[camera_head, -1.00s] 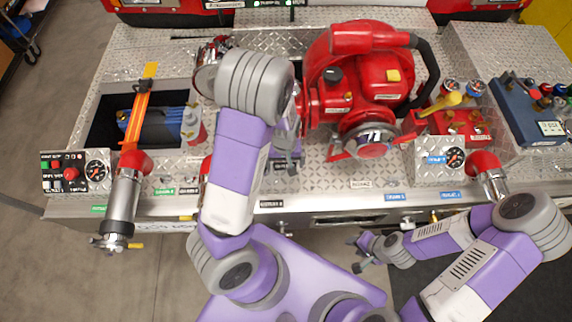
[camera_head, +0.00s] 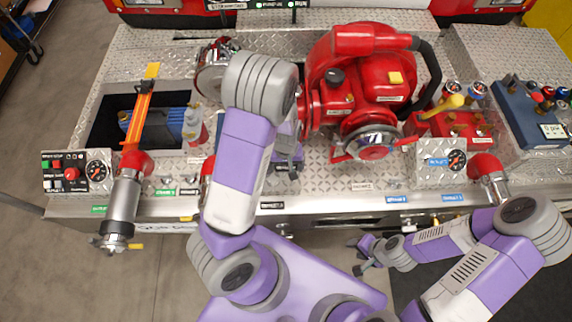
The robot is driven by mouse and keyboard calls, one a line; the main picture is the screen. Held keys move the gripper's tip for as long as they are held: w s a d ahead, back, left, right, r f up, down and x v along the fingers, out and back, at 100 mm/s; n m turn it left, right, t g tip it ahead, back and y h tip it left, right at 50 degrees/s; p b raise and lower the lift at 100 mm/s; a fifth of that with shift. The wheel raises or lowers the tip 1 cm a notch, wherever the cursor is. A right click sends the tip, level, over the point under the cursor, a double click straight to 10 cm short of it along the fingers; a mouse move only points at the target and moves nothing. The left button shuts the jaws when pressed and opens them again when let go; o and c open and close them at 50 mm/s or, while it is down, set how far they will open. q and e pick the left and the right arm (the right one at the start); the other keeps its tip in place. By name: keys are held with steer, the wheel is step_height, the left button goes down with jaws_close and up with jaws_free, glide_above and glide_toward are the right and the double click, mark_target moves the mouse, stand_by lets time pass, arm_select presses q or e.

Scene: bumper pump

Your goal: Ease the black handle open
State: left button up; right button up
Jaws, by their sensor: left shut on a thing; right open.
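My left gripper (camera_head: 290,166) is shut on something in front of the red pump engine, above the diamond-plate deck. Dark grey parts show at its fingertips. The black handle cannot be made out apart from the gripper, so I cannot tell its angle. My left arm covers much of the area to the left of the gripper. My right gripper (camera_head: 357,257) is open and empty, low in front of the bumper's front edge, apart from everything.
The red pump engine (camera_head: 365,75) stands right of my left gripper. An orange strap (camera_head: 138,112) crosses an open bin at the left. Red-based pipe fittings (camera_head: 122,205) and gauge panels (camera_head: 438,160) line the front edge.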

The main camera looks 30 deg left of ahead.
arm_select(q)
steer(key=r+p, duration=0.1)
steer(key=s+d+r+p, duration=0.1)
steer(key=s+r+p, duration=0.1)
steer(key=r, duration=0.1)
steer(key=shift+d+p, duration=0.15)
steer(key=shift+p, duration=0.2)
steer(key=o, duration=1.2)
steer(key=shift+r, duration=0.1)
steer(key=shift+s, duration=0.1)
